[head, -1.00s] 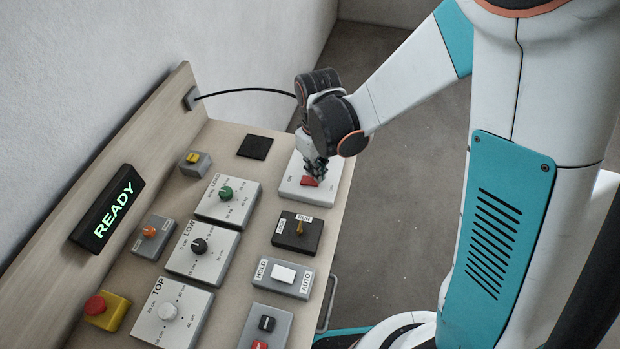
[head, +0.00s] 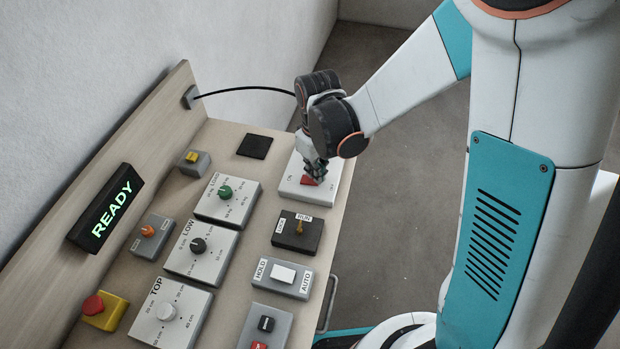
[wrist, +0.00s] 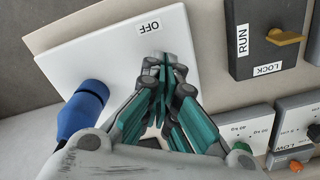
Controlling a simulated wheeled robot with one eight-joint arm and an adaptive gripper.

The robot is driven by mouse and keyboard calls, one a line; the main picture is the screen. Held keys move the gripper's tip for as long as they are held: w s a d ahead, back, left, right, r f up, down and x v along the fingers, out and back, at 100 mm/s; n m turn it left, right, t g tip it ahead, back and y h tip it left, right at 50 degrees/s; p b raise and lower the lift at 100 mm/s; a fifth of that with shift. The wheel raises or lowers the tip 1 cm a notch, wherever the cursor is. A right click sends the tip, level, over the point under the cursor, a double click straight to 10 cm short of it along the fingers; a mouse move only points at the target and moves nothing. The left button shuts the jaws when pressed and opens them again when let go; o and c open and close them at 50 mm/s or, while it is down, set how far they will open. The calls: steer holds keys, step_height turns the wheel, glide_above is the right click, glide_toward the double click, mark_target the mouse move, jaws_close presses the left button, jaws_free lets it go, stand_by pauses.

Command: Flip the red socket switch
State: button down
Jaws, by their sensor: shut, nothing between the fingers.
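The red socket switch (head: 308,181) sits on a white plate (head: 290,188) at the far end of the bench, with small ON and OFF marks. My gripper (head: 317,174) is over the switch, fingers pointing down, its tips at or just above the red rocker; I cannot tell whether they touch it. In the wrist view my gripper (wrist: 165,62) has its fingers together with nothing between them. The white plate (wrist: 90,50) lies beneath, with OFF readable near the tips. The red rocker is hidden there behind the fingers.
A blue plug (wrist: 83,108) stands on the plate beside my gripper. A dark RUN/LOCK selector (head: 290,239) is close by. Several grey dial boxes (head: 205,260), a HOLD/AUTO switch (head: 283,274) and a READY sign (head: 107,208) fill the bench. A black cable (head: 245,90) runs behind.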

steer(key=shift+f+b, duration=0.55)
steer(key=shift+f, duration=0.1)
stand_by(0.4)
steer(key=shift+r+p, duration=2.35)
steer(key=shift+r, duration=1.2)
